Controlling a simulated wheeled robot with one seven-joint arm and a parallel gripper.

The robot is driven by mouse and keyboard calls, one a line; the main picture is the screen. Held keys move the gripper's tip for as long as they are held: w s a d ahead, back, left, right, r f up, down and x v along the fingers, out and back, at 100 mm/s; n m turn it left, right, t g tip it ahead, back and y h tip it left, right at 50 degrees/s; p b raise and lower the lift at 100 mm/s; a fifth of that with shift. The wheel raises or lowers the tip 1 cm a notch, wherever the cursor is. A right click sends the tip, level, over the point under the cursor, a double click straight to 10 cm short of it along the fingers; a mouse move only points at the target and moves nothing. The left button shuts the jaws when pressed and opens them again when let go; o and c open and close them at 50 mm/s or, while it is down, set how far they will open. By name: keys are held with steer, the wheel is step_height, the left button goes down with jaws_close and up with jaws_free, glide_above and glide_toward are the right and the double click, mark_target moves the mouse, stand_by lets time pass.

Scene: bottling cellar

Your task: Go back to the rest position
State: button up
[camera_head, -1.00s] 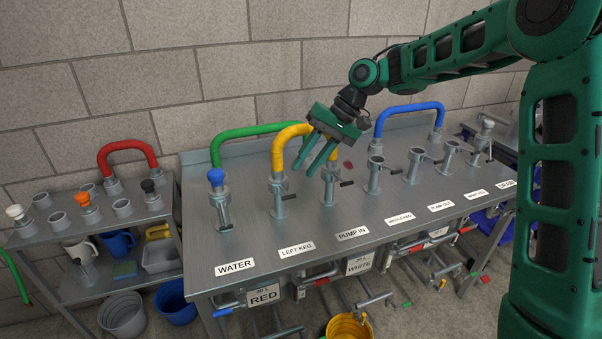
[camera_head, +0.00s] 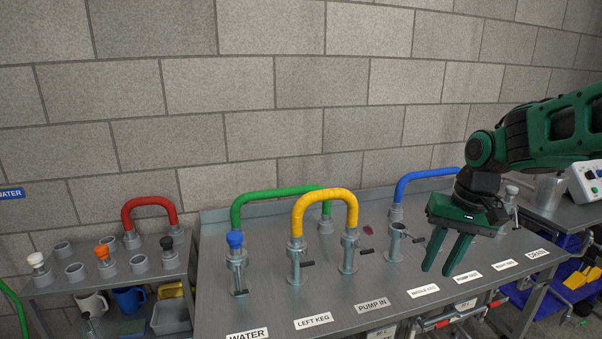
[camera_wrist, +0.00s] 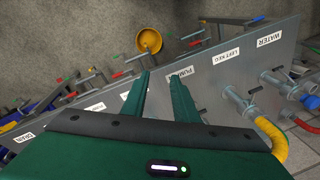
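My gripper (camera_head: 447,253) hangs over the right part of the steel table (camera_head: 280,292), fingers pointing down and apart with nothing between them. In the wrist view its two fingers (camera_wrist: 163,84) are also apart and empty. The yellow hose (camera_head: 326,194) arches between the LEFT KEG and PUMP IN ports, apart from my gripper. It also shows at the right of the wrist view (camera_wrist: 272,138). The blue hose (camera_head: 428,174) is at the back, partly hidden behind my arm. The ports behind my gripper are partly hidden.
A green hose (camera_head: 280,193) stands behind the yellow one. A blue plug (camera_head: 235,240) sits on the WATER port. A side shelf (camera_head: 70,291) at the left holds a red hose (camera_head: 149,202) and several plugs. A yellow bucket (camera_wrist: 149,40) is on the floor.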

steer(key=s+d+f+m, duration=0.1)
steer(key=s+d, duration=0.2)
steer(key=s, duration=0.5)
steer(key=s+d+f+m+h, duration=0.1)
steer(key=s+d, duration=0.3)
steer(key=s, duration=0.4)
steer(key=s+d+f+m+g, duration=0.1)
steer(key=s+d, duration=0.3)
steer(key=s, duration=0.4)
steer(key=shift+d+f+m+h, duration=0.15)
steer(key=shift+m+h, duration=0.15)
steer(key=shift+m, duration=0.1)
steer(key=shift+w, duration=0.1)
steer(key=shift+w+f, duration=0.25)
steer(key=shift+w, duration=0.35)
